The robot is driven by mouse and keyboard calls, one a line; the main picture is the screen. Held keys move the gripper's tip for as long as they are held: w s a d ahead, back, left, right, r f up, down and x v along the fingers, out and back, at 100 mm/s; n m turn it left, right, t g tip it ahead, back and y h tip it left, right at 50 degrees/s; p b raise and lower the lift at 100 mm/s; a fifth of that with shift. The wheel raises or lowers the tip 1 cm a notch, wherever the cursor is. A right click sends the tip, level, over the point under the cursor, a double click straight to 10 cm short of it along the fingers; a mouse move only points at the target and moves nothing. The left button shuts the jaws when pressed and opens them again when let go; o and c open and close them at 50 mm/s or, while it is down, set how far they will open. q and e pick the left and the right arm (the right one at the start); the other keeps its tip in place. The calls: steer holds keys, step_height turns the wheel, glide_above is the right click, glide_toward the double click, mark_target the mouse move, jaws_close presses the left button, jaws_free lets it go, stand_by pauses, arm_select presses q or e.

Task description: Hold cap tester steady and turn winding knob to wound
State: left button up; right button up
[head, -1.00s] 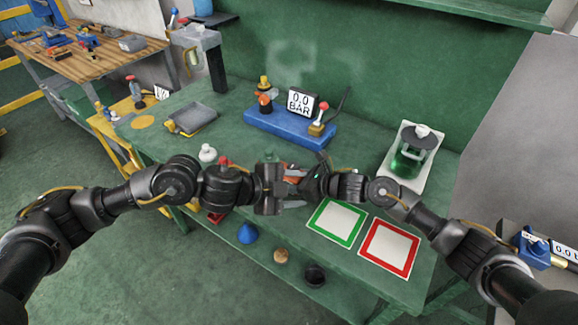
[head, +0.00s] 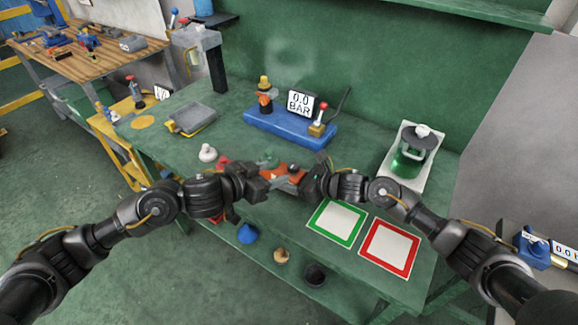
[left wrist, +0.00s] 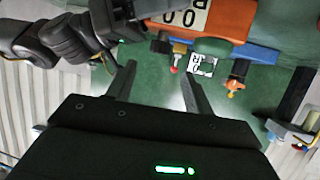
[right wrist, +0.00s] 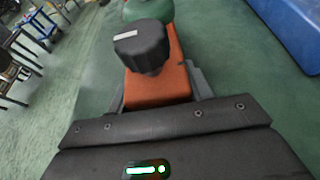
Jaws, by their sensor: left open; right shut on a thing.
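The cap tester has an orange body (head: 283,180) with a black knob (head: 293,168) and a green rounded part (head: 268,161) on top. My right gripper (head: 309,182) is shut on the orange body, which shows between its fingers in the right wrist view (right wrist: 155,88). There the black knob (right wrist: 140,45) carries a white mark. My left gripper (head: 262,181) is open and empty, just left of the tester. In the left wrist view its fingers (left wrist: 160,82) point toward the bench, with the orange body (left wrist: 228,18) and a white display (left wrist: 185,17) beyond.
A blue test base (head: 285,128) with a 0.0 BAR display (head: 300,102) stands behind. Green-framed (head: 336,222) and red-framed (head: 389,247) mats lie at front right. A green device (head: 411,150) stands on a white plate. A white knobbed piece (head: 207,153) stands left.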

mark_target(291, 166)
arm_select(q)
steer(key=x, duration=0.7)
steer(key=shift+w+d+f, duration=0.15)
steer(key=shift+w+d, duration=0.1)
steer(key=shift+w, duration=0.05)
steer(key=c, duration=1)
